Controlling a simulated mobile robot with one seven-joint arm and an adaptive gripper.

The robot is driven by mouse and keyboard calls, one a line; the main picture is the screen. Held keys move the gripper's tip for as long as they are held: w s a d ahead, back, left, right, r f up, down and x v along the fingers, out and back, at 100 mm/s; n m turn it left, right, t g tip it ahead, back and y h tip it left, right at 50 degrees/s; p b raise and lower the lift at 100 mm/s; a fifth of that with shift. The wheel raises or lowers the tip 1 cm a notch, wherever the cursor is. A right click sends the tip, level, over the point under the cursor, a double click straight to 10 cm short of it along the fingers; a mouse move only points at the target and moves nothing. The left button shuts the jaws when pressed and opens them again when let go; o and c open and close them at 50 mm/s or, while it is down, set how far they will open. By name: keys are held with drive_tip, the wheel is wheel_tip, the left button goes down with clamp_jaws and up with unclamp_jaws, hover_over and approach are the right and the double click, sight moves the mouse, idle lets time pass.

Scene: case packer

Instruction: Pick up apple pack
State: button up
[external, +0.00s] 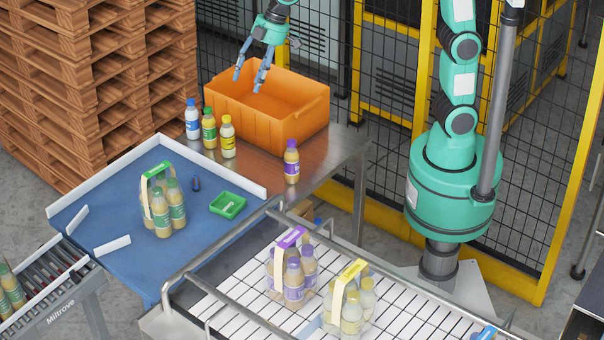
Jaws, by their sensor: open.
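A pack of bottles with green labels and a green-topped carry handle (162,205) stands upright on the blue surface at left. By its colour it looks like the apple pack, but its print is too small to read. My gripper (248,83) is open and empty, fingers pointing down. It appears over the orange crate (283,128), up and to the right of the green pack and well apart from it. Its exact height is unclear. A purple-labelled pack (293,270) and a yellow-labelled pack (349,301) stand on the white slatted conveyor in front.
Loose blue, green and yellow bottles (210,130) stand left of the crate, and a purple bottle (291,162) stands on the metal table. White rails (100,188) edge the blue surface.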

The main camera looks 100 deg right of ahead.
drive_tip(key=w+a+f+n+p, duration=0.1)
drive_tip(key=w+a+p, duration=0.1)
drive_tip(key=w, duration=0.6)
drive_tip(key=w+a+f+n+p, duration=0.1)
drive_tip(key=w+a+f+p, duration=0.1)
drive_tip(key=w+a, duration=0.3)
drive_tip(key=w+a+f+n+g+y+p, duration=0.1)
drive_tip(key=w+a+f+p, duration=0.1)
drive_tip(key=w, duration=1)
drive_tip(key=shift+w+a+f+p, duration=0.15)
drive_tip(key=shift+a+f+p, duration=0.1)
drive_tip(key=shift+a+p, duration=0.5)
drive_tip(key=shift+a, duration=0.1)
drive_tip(key=p, duration=0.1)
hover_over(157, 166)
drive_tip(key=s+d, duration=0.1)
drive_tip(key=shift+s+d+f, duration=0.1)
drive_tip(key=shift+f, duration=1.9)
drive_tip(key=shift+s+d+f, duration=0.1)
drive_tip(key=shift+f, duration=1.85)
drive_tip(key=shift+a+f, duration=0.1)
drive_tip(key=shift+f, duration=0.05)
drive_tip(key=shift+p+x, duration=0.75)
drive_tip(key=shift+x, duration=1.65)
drive_tip(key=shift+a, duration=0.1)
drive_tip(key=shift+f+b, duration=0.3)
drive_tip(key=shift+b, duration=0.05)
